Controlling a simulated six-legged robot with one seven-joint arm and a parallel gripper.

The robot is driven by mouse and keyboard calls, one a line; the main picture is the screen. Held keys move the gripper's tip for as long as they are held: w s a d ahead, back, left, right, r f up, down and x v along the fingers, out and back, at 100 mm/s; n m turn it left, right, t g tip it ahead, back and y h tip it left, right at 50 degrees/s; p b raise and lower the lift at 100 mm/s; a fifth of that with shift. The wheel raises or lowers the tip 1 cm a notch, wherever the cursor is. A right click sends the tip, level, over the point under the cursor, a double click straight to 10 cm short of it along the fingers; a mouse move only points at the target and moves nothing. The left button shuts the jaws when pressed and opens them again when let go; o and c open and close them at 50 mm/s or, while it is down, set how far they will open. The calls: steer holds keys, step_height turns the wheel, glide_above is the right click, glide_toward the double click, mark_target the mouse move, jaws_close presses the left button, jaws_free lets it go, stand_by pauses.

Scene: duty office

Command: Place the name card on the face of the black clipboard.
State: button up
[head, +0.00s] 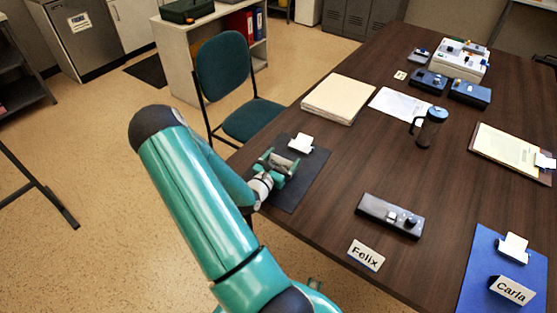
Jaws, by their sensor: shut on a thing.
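The black clipboard (310,168) lies on the left edge of the dark wooden table, with its pale clip (301,142) at the far end. My gripper (281,162) is over the middle of the clipboard, shut on a small pale grey piece, seemingly a name card; no writing shows on it. I cannot tell whether that card touches the clipboard. Another name card reading "Felix" (366,255) is at the table's near edge. A card reading "Carla" (513,290) is on the blue clipboard (480,268) at the right.
A dark device (390,215) lies right of the black clipboard. A stack of folders (339,98), a white sheet (400,106), a dark mug (431,127) and a clipboard with yellowish paper (508,150) stand farther back. A teal chair (226,75) is beside the table.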

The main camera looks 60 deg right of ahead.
steer(key=shift+s+f, duration=0.25)
steer(key=shift+f, duration=0.2)
steer(key=shift+w, duration=0.2)
steer(key=shift+s, duration=0.1)
steer(key=shift+f, duration=0.1)
steer(key=o, duration=0.8)
steer(key=shift+f, duration=0.1)
